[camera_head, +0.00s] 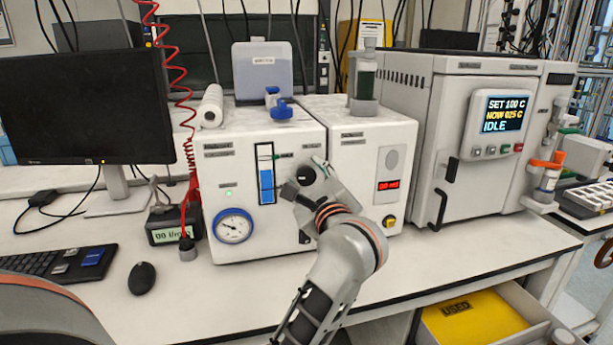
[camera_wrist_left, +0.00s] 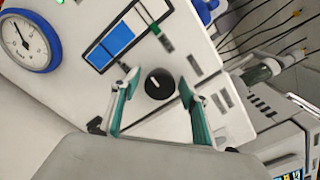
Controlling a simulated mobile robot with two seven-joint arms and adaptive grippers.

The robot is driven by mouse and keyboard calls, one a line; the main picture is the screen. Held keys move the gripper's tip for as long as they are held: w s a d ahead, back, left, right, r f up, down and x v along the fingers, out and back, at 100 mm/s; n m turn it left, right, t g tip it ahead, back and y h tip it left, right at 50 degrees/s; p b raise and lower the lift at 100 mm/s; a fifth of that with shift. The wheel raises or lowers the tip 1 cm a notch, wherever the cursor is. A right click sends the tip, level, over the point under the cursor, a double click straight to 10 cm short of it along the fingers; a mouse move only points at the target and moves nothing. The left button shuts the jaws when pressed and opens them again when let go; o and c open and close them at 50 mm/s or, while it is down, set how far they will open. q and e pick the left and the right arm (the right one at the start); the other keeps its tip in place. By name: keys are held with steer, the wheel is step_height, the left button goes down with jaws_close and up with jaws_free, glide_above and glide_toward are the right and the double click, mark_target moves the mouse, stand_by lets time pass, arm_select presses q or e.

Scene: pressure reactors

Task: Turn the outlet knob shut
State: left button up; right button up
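A round black knob (camera_wrist_left: 159,84) with a short white mark sits on the white front panel of the pump unit (camera_head: 222,175). Its label is too small to read, so I cannot tell from print that it is the outlet knob. My left gripper (camera_head: 302,177) is at this panel, right of the blue level window (camera_head: 266,186). In the left wrist view the gripper (camera_wrist_left: 157,92) is open, one finger on each side of the knob, with gaps showing between fingers and knob. The gripper partly covers the knob in the head view. My right gripper is not in view.
A blue-rimmed dial gauge (camera_head: 233,226) is at the panel's lower left. A blue valve (camera_head: 279,105) stands on top. A yellow tray (camera_head: 470,318) lies in an open drawer below.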

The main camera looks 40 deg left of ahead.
arm_select(q)
steer(key=c, duration=0.8)
steer(key=shift+r+m+p, duration=0.1)
steer(key=shift+m+p, duration=0.5)
steer(key=shift+m, duration=0.1)
steer(key=shift+r+m+p, duration=0.1)
steer(key=shift+m+p, duration=0.8)
steer(key=shift+m, duration=0.3)
steer(key=m+p, duration=0.2)
steer(key=shift+m, duration=0.4)
steer(key=m+p, duration=0.6)
steer(key=p, duration=0.1)
steer(key=shift+m+p, duration=0.35)
steer(key=shift+m, duration=0.25)
steer(key=shift+f+m+p, duration=0.25)
steer(key=shift+m+p, duration=0.1)
steer(key=shift+m, duration=1.25)
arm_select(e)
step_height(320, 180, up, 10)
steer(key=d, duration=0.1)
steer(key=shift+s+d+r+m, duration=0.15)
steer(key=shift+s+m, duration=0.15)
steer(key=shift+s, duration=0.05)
arm_select(q)
steer(key=shift+a, duration=0.1)
